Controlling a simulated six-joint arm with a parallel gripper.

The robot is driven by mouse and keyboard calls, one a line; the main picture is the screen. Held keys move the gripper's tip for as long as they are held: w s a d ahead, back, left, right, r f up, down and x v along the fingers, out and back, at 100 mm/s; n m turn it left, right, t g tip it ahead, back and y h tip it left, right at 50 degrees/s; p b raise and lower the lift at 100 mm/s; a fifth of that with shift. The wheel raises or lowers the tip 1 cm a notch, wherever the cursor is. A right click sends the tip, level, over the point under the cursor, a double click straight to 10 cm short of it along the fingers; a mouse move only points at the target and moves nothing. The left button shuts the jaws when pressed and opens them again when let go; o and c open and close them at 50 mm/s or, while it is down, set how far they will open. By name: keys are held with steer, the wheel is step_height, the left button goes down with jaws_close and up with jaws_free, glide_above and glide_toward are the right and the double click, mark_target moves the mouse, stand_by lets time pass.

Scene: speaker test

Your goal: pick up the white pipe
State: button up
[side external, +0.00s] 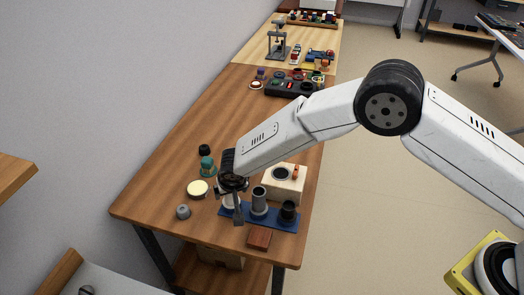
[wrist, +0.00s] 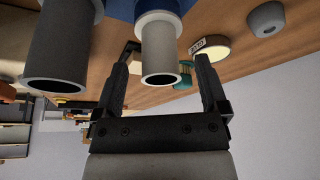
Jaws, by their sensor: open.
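The white pipe (wrist: 158,48) stands in the wrist view between the two fingers of my gripper (wrist: 167,55), with its open end facing the camera. The gripper is open, with a gap visible on each side of the pipe. In the side external view, my gripper (side external: 237,205) points down over the left end of the blue tray (side external: 272,223). The white pipe (side external: 228,201) shows there only in part, mostly hidden by the gripper.
A grey pipe (side external: 259,201) stands close beside the white one, with a black piece (side external: 288,212) further right. A cream box (side external: 289,193) is behind them. A yellow-topped disc (side external: 197,188) and grey knob (side external: 183,212) lie left; a red-brown block (side external: 259,238) lies in front.

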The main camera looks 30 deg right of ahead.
mark_target(231, 195)
steer(key=shift+x, duration=1.75)
jaws_close()
